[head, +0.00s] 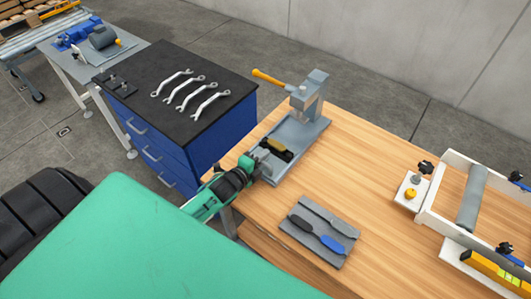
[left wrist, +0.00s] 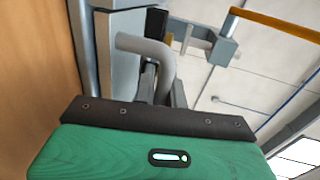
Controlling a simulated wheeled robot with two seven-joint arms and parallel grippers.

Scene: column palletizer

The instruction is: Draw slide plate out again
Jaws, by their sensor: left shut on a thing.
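A grey press (head: 308,95) with a yellow-handled lever stands on the wooden table. Its grey slide plate (head: 264,158) lies at the press's near end, with a black and yellow piece (head: 275,148) on it. My left gripper (head: 257,172) is at the plate's near end. In the left wrist view, a curved grey handle (left wrist: 160,52) rises between the fingers of my left gripper (left wrist: 155,88), which is shut on it. The wrist housing hides the lower part of the grip. My right gripper is not in view.
A grey tray (head: 302,240) with black and blue pieces lies on the wooden table (head: 375,165). A white frame (head: 437,193) with a grey roller stands at right. A blue drawer cabinet (head: 226,133) with several wrenches on top is at left.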

